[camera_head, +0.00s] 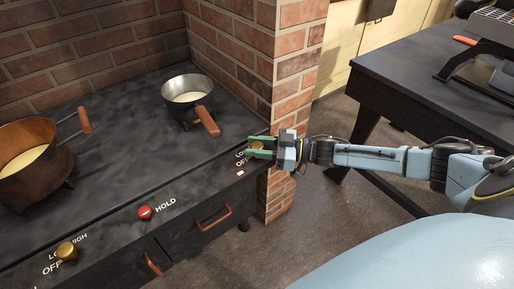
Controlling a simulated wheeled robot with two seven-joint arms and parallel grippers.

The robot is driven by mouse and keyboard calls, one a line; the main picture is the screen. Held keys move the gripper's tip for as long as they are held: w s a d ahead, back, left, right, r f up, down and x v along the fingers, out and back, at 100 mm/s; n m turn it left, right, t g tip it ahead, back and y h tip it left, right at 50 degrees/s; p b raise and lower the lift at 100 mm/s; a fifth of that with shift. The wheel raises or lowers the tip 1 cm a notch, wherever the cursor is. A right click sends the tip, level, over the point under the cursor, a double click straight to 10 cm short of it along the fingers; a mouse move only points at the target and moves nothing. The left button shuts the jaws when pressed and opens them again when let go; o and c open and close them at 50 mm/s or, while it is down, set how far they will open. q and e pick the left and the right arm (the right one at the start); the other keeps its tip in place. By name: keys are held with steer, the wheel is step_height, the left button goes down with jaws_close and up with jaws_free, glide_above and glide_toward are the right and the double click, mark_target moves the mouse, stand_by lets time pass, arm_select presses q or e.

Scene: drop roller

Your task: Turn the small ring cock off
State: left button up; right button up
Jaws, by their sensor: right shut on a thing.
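A small brass cock (257,146) sits on the front strip of the dark stove top at its right end, with "LO" and "OFF" lettering beside it. My right gripper (260,147) reaches in from the right and its green fingers are shut on this cock. The fingers cover part of it, so its exact setting is hard to tell. A second brass cock (67,251) is at the lower left, by "LOW", "HIGH" and "OFF" lettering. My left gripper is not in view.
A steel pan (188,84) with a wooden handle stands on the stove behind the gripper. A copper pot (34,190) stands at the left. A red "HOLD" button (145,212) is on the front strip. A brick pillar (298,70) rises close behind the gripper. A dark table (420,85) is at the right.

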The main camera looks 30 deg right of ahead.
stand_by(0.4)
steer(key=o, duration=0.9)
steer(key=shift+s+d, duration=0.1)
steer(key=shift+d, duration=0.05)
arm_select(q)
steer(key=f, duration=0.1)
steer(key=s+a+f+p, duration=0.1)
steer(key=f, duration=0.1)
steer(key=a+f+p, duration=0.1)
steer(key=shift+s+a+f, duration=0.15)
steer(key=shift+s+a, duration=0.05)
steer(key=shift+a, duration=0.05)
arm_select(e)
steer(key=v, duration=1.3)
steer(key=shift+r, duration=0.1)
